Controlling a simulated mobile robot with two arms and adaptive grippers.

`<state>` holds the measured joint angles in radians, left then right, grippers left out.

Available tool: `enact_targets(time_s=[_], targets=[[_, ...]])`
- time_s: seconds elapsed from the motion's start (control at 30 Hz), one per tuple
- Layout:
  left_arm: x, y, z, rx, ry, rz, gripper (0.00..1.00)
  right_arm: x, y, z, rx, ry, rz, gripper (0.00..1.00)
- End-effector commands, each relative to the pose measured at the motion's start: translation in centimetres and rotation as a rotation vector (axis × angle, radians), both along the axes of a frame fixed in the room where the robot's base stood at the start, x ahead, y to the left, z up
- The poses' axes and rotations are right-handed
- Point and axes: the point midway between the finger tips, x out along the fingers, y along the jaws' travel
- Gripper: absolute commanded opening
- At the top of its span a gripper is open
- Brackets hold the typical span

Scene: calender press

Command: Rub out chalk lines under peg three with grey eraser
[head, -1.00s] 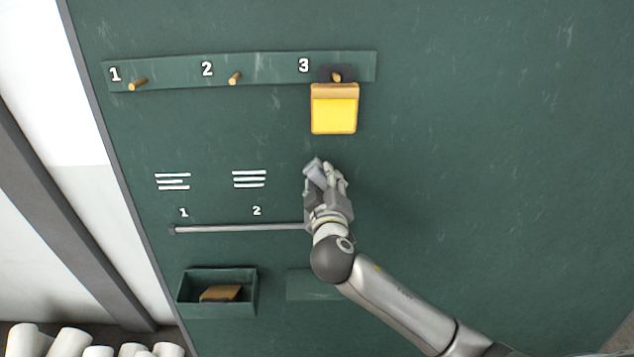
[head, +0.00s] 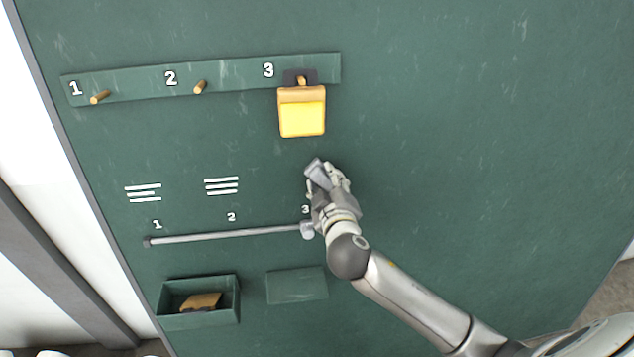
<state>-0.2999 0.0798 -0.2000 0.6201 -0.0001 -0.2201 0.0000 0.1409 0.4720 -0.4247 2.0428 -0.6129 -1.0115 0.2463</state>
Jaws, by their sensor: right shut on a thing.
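My right gripper (head: 326,180) is shut on the grey eraser (head: 317,173) and holds it at the green board, below peg three (head: 301,81). A yellow-fronted tan block or pad (head: 302,112) hangs from that peg, above the gripper. The area under peg three is partly covered by the gripper and eraser; I see no chalk lines in the part that shows. Chalk lines (head: 143,193) show under number 1, and more chalk lines (head: 221,186) under number 2. My left gripper is not in view.
Peg one (head: 100,97) and peg two (head: 200,87) are bare. A grey rod (head: 225,235) runs below the chalk lines. A green open box (head: 172,317) at lower left holds a tan object (head: 200,301). The board to the right is clear.

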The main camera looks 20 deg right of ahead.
Motion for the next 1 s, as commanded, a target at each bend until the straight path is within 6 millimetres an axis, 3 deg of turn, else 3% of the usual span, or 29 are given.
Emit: enact_targets(time_s=[0.17, 1.0], targets=[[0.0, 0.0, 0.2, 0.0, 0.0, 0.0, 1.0, 0.2, 0.1, 0.1, 0.002, -0.003, 0.0, 0.2], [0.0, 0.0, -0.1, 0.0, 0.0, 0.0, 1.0, 1.8, 5.6, 0.0, 0.004, -0.003, 0.001, 0.2]])
